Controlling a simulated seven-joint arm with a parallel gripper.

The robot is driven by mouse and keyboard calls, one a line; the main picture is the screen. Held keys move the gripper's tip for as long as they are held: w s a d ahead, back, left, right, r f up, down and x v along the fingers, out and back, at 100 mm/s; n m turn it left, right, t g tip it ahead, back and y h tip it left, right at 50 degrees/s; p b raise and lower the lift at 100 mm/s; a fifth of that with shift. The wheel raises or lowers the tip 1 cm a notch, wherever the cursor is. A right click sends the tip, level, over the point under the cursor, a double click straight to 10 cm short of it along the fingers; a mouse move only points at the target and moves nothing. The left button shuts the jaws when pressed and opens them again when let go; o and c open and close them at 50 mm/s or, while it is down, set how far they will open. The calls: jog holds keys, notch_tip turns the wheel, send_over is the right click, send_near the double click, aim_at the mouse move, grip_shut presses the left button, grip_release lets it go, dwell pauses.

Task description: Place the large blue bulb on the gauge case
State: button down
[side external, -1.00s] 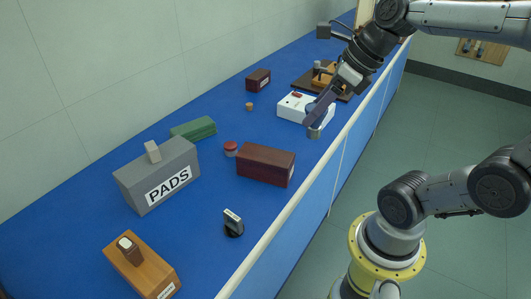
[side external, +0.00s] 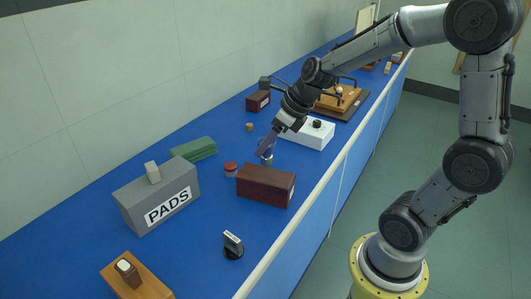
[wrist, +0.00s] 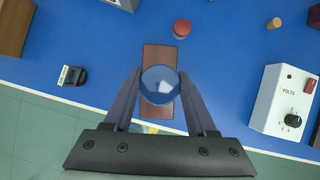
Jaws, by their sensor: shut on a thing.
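The large blue bulb (wrist: 159,85) is a round, clear blue glass globe held between the two fingers of my gripper (wrist: 160,92) in the wrist view. In the side view my gripper (side external: 267,150) points down with the bulb (side external: 267,160) at its tips, above the bench. The bulb is small and partly covered by the fingers there. A dark red case (side external: 266,185) lies just nearer than the bulb; in the wrist view the case (wrist: 158,54) shows behind the bulb. No readable label identifies the gauge case.
A white box marked VOLTS (wrist: 287,103) with a knob stands to the right. A red-topped jar (side external: 231,169), a cork-like piece (side external: 249,127), a green case (side external: 194,149), a grey PADS box (side external: 158,198) and a black switch (side external: 233,246) stand around. A smaller dark red box (side external: 258,102) is farther back.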

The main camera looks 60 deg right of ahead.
aim_at(266, 154)
jog(key=shift+w+f, duration=0.2)
jog(key=shift+f, duration=1.6)
jog(key=shift+f, duration=0.15)
jog(key=shift+c, duration=1)
grip_release()
